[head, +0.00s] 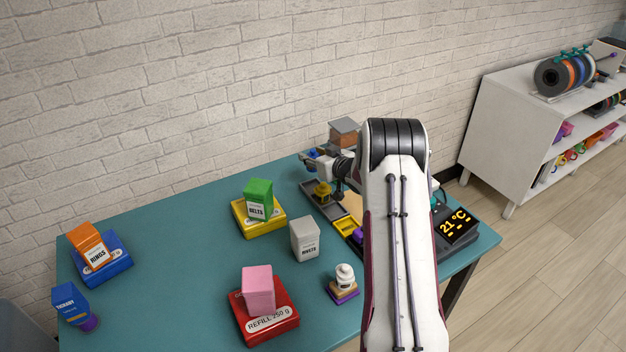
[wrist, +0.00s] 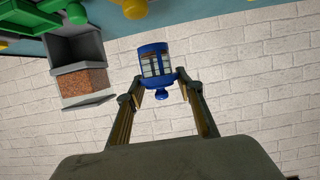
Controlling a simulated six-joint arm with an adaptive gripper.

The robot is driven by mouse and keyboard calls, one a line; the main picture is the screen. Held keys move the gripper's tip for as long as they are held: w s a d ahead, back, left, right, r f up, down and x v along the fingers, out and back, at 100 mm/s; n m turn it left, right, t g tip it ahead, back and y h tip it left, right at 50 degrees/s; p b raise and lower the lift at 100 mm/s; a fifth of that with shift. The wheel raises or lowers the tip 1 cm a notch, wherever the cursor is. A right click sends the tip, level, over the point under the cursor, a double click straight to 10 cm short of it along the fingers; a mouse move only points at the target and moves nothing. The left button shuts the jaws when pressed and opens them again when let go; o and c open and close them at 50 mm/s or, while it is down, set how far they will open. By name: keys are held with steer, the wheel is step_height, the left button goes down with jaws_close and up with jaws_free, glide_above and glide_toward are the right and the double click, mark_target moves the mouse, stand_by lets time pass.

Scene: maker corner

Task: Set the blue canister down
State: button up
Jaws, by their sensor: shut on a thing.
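The blue canister (wrist: 155,62) has clear window panels and a small round knob. In the wrist view it is held between the fingertips of my gripper (wrist: 160,84), with the brick wall behind it. The knob points back toward the gripper's palm side of the picture. In the head view my gripper (head: 325,166) is at the far edge of the teal table, partly hidden by my arm. Only small blue parts show there, and the canister's height above the table is unclear.
A grey-topped brown block (head: 343,133) stands behind the gripper. A dark compartment tray (head: 310,187) holds a yellow canister (head: 322,192). Boxes (head: 258,198) stand across the table (head: 180,240), and a cream canister (head: 345,274) at front. A temperature display (head: 455,225) is right.

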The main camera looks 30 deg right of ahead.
steer(key=shift+f, duration=2.25)
steer(key=shift+f, duration=0.15)
steer(key=shift+f, duration=1.75)
steer(key=shift+f, duration=0.15)
steer(key=o, duration=1.4)
steer(key=shift+o, duration=0.2)
steer(key=shift+r, duration=0.2)
